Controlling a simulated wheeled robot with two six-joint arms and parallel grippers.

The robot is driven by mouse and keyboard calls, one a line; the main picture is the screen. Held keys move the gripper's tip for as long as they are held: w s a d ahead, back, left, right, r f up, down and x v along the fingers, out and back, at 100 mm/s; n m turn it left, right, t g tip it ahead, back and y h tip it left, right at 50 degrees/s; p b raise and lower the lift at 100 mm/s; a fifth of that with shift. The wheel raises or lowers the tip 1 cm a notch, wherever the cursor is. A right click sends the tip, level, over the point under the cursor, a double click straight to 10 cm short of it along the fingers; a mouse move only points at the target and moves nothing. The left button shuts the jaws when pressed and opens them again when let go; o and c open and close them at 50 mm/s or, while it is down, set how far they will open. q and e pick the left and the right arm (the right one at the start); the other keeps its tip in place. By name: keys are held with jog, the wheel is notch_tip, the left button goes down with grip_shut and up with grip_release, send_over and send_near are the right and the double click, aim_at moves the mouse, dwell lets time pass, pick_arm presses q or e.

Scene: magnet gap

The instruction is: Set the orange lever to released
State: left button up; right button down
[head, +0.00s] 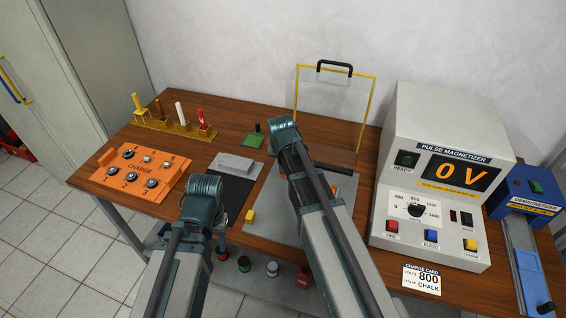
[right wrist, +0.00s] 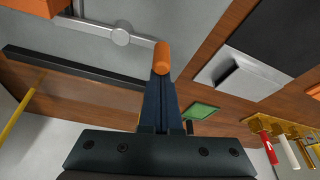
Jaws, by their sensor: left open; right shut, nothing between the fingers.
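The orange lever's knob (right wrist: 162,54) shows in the right wrist view, at the end of a grey bar with a round pivot (right wrist: 121,36) on a grey plate. My right gripper (right wrist: 159,78) is shut and empty, its fingertips at the knob. I cannot tell whether they touch it. In the head view my right arm hides that gripper and most of the lever area. My left gripper (head: 221,240) is partly hidden by its own wrist, low in front of the table's near edge. It is open and apart from the lever.
A dark bar (right wrist: 75,66) edges the grey plate. The orange charge box (head: 132,172) is left, the pulse magnetizer (head: 440,180) right. A yellow-edged clear guard (head: 335,95) stands behind.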

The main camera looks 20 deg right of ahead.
jog(key=s+n, duration=0.1)
jog(key=n, duration=0.1)
jog(key=a+n+y, duration=0.1)
jog(key=shift+s+n, duration=0.4)
jog(key=n, duration=0.1)
jog(key=s+n+y, duration=0.1)
jog(key=n, duration=0.1)
jog(key=s+n, duration=0.1)
jog(key=shift+a+y, duration=0.3)
jog(key=shift+y, duration=0.1)
jog(key=s+n, duration=0.1)
jog(key=n, duration=0.1)
jog(key=s+n+g+y, duration=0.1)
jog(key=n, duration=0.1)
jog(key=shift+d+n, duration=0.2)
jog(key=shift+n, duration=0.2)
jog(key=shift+s, duration=0.25)
jog(key=shift+s+d, duration=0.25)
jog(key=shift+s, duration=0.2)
jog(key=shift+s+d, duration=0.1)
